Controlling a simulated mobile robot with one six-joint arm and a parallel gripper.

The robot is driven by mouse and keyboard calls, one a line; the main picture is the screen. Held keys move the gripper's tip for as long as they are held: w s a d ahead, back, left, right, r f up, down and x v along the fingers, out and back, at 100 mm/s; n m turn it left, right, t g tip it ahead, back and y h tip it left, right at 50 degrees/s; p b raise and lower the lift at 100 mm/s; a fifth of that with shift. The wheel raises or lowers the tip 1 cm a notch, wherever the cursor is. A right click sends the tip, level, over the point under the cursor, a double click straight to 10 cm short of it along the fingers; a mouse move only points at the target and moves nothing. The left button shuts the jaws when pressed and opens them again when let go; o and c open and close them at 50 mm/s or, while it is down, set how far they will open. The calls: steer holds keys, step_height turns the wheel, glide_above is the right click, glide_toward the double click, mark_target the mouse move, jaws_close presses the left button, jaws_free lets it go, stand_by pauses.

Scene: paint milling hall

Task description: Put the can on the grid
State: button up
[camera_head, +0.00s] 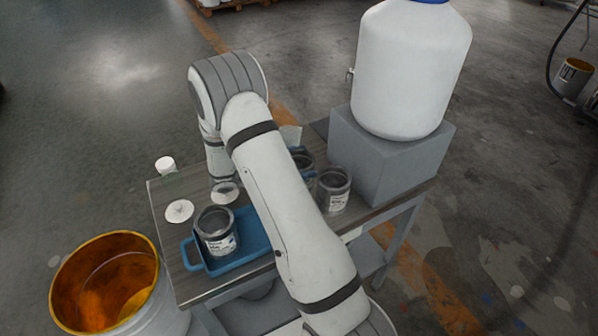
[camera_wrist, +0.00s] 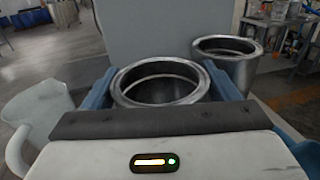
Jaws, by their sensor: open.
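An open metal can (camera_wrist: 160,88) stands between the two blue fingers of my gripper (camera_wrist: 158,78) in the wrist view. The fingers are open, one on each side of its rim; I cannot tell whether they touch it. In the head view this can (camera_head: 302,160) is partly hidden behind my arm, with blue finger parts beside it. A second open can (camera_head: 333,190) stands close by; it also shows at the right of the wrist view (camera_wrist: 228,62). A third, labelled can (camera_head: 216,232) stands in a blue tray (camera_head: 262,246). I cannot make out a grid.
A white container (camera_head: 410,75) stands on a grey block (camera_head: 400,160) behind the cans. A pale jug (camera_wrist: 40,115) is left of my gripper. A small white cup (camera_head: 166,165) and flat round discs (camera_head: 180,211) lie left. An orange-lined drum (camera_head: 105,285) stands beside the table.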

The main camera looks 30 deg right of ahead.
steer(key=shift+d, duration=0.15)
steer(key=c, duration=0.7)
steer(key=shift+r, duration=0.1)
